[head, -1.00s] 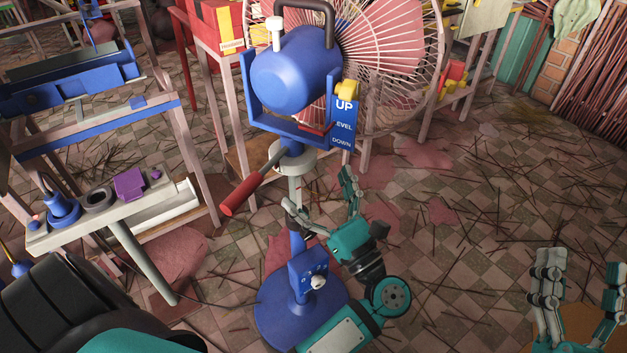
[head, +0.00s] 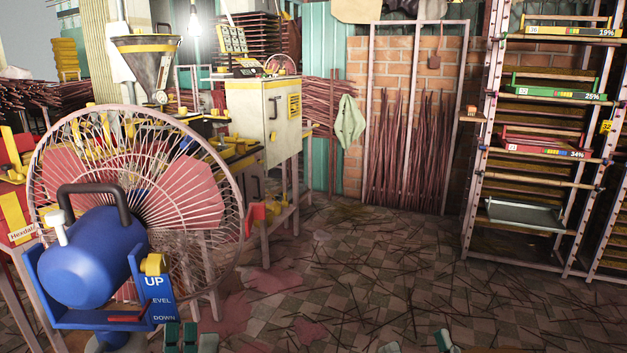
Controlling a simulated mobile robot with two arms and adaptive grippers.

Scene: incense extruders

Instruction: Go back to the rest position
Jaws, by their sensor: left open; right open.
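Only the tips of my grippers show, at the bottom edge of the head view. My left gripper (head: 190,342) shows teal fingertips side by side with a gap between them, just right of the blue fan's lower mount. My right gripper (head: 417,345) shows fingertips well apart, low and right of centre, over the floor. Both are open, and nothing shows between their tips. The rest of both hands and arms is below the picture.
A large wire-caged fan (head: 190,165) with a blue motor (head: 90,260) stands at the left. A pale machine cabinet (head: 265,125) is behind it. Rack shelving (head: 478,180) stands at the right. The tiled floor (head: 370,270) between is open, strewn with thin sticks.

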